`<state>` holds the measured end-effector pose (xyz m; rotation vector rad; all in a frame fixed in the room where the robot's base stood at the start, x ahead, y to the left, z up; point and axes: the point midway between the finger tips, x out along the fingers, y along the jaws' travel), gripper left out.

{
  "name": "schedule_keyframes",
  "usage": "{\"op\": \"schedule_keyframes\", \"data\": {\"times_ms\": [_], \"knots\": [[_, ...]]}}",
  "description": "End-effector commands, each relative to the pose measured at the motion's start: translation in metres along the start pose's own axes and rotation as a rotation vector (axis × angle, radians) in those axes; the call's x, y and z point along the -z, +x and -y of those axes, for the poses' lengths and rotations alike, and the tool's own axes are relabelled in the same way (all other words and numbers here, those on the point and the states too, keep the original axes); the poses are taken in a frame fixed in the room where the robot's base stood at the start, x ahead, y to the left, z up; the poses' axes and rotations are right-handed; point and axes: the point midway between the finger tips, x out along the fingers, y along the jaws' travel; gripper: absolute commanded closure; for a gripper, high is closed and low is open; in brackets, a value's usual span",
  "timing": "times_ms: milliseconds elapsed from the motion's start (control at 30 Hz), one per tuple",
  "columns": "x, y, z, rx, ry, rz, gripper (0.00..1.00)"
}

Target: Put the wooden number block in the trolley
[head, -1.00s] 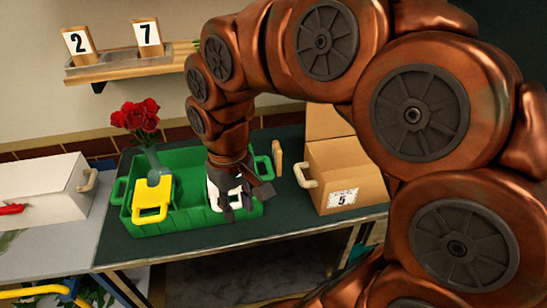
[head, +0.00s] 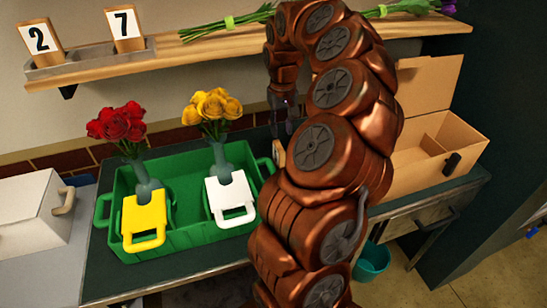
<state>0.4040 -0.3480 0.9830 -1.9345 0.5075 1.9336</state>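A wooden block (head: 279,153) stands on the dark green table just right of the green crate; my arm partly covers it and no number shows on it. Two wooden number blocks stand in a grey holder on the wall shelf: the "2" block (head: 41,39) and the "7" block (head: 125,27). My gripper (head: 284,128) points down just above the block on the table. It is small and dark here, and I cannot tell whether its fingers are apart or touching the block. I cannot make out anything clearly as the trolley.
The green crate (head: 111,182) holds red roses in a yellow-handled carrier and yellow roses in a white-handled one. An open cardboard box (head: 420,185) stands right of my arm. A white box (head: 25,215) sits at left. A teal bucket (head: 371,262) is on the floor.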

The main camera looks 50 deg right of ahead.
Motion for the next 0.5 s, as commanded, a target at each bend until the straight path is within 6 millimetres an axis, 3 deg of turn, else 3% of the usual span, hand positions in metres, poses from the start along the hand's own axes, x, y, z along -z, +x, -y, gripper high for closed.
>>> {"op": "schedule_keyframes", "data": {"times_ms": [500], "knots": [[-0.003, 0.043, 0.007, 0.001, -0.011, 0.006, 0.67]]}}
